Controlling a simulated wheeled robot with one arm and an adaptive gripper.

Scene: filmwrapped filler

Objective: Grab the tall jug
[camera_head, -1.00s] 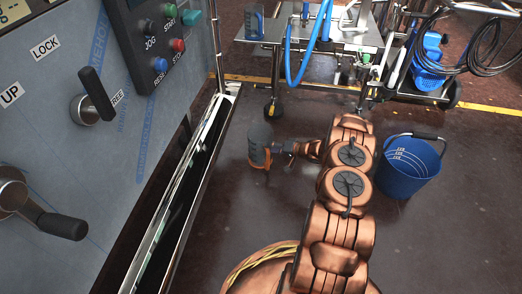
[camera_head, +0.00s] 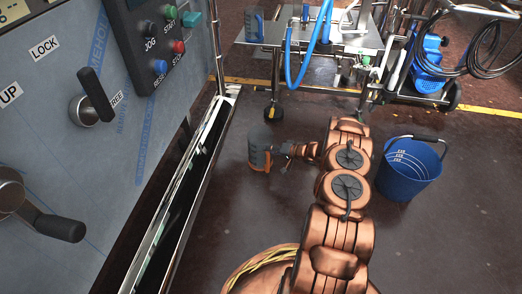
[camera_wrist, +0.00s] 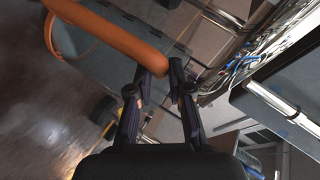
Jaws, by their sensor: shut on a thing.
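A tall grey jug (camera_head: 259,136) with an orange handle is at the end of my arm in the head view, held above the dark floor beside the machine's metal edge. My gripper (camera_head: 274,153) is on its right side, at the handle. In the wrist view the orange handle (camera_wrist: 118,35) runs from the upper left down to my gripper (camera_wrist: 160,76), whose two dark fingers are shut on its lower end. A grey surface behind the handle appears to be the jug's body. The jug's base is hard to make out.
A second grey jug with a blue handle (camera_head: 254,26) stands on a metal cart (camera_head: 340,47) at the back. A blue bucket (camera_head: 410,170) stands on the floor to the right of my arm. A film-wrapped control panel (camera_head: 60,90) fills the left.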

